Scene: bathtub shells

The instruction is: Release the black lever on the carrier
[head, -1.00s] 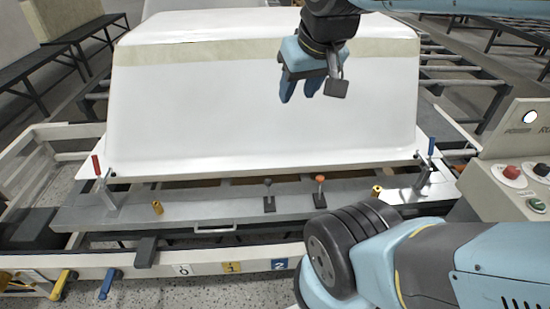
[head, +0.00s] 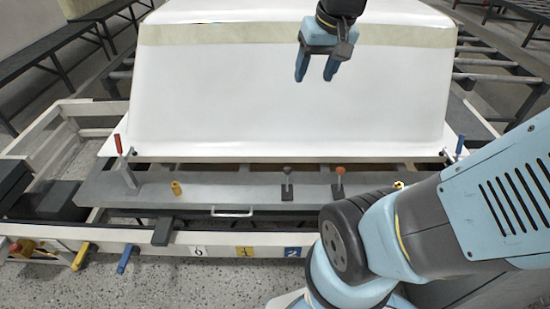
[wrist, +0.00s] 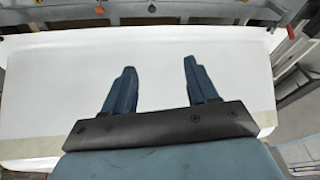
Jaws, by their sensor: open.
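The carrier (head: 230,190) is a grey metal frame in front of the white tub shell (head: 290,100). The black lever (head: 287,184) stands upright on its front plate, left of an orange-knobbed lever (head: 338,183). In the wrist view, a dark knob, apparently the black lever (wrist: 152,8), is at the top edge, with the orange knob (wrist: 98,11) to its left. My gripper (head: 316,74) is open and empty, fingers down in front of the shell's upper part. It is well above and behind the levers in the head view, apart from them.
A red-handled lever (head: 118,144) stands at the left corner and a blue one (head: 460,144) at the right. A yellow knob (head: 176,188) and a handle bar (head: 232,211) are along the front. My arm covers the lower right.

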